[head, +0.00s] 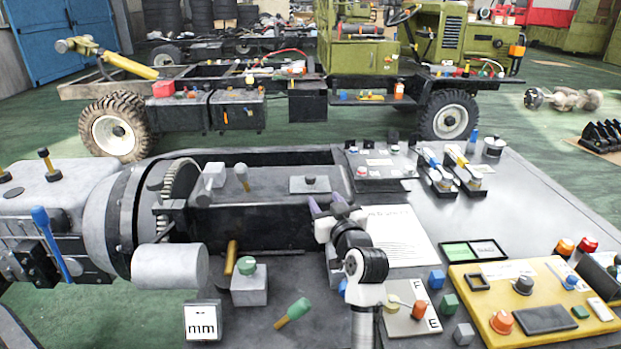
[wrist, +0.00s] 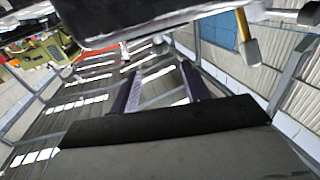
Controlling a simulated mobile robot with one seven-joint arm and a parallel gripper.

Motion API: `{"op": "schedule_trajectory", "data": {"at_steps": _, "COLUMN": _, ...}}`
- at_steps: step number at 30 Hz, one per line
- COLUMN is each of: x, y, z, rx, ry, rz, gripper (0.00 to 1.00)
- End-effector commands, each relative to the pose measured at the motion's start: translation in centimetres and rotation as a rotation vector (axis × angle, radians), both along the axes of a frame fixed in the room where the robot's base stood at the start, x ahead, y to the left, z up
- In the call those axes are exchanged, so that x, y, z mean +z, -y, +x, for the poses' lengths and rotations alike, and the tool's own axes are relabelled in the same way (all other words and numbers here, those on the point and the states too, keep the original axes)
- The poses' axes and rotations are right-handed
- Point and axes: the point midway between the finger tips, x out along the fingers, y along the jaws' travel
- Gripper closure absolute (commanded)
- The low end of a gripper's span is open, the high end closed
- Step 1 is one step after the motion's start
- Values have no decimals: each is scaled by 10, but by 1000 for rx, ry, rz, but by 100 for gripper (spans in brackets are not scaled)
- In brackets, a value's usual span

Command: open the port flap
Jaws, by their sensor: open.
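My gripper (head: 328,208) is open and empty, above the bench just left of a white printed sheet. Its purple fingers point up and away in the head view. In the wrist view, the fingers (wrist: 160,90) stand apart with nothing between them. No part is clearly marked as the port flap, and I cannot tell which it is. A grey plate with a dark knob (head: 310,184) lies on the dark machine housing just behind and left of my gripper. A dark flat panel (head: 545,319) sits on the yellow control box (head: 470,285) at the right.
A grey plate marked F and E (head: 412,318) lies close right of my arm. A white printed sheet (head: 400,235) lies flat. A green-knobbed block (head: 249,285) and a green-handled tool (head: 293,313) are left of my arm. A dark-edged object (wrist: 110,20) looms overhead in the wrist view.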

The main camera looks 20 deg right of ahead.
Motion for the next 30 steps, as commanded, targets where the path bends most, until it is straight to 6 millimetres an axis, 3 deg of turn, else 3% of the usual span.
{"op": "schedule_trajectory", "data": {"at_steps": 9, "x": 5, "y": 1, "z": 69, "rx": 1, "ry": 0, "rz": -2, "gripper": 53}}
{"op": "schedule_trajectory", "data": {"at_steps": 15, "x": 3, "y": 1, "z": 100, "rx": 1, "ry": 0, "rz": -1, "gripper": 53}}
{"op": "schedule_trajectory", "data": {"at_steps": 21, "x": 2, "y": 1, "z": 113, "rx": 1, "ry": 2, "rz": 0, "gripper": 53}}
{"op": "schedule_trajectory", "data": {"at_steps": 30, "x": 1, "y": 1, "z": 115, "rx": 0, "ry": 2, "rz": 0, "gripper": 53}}
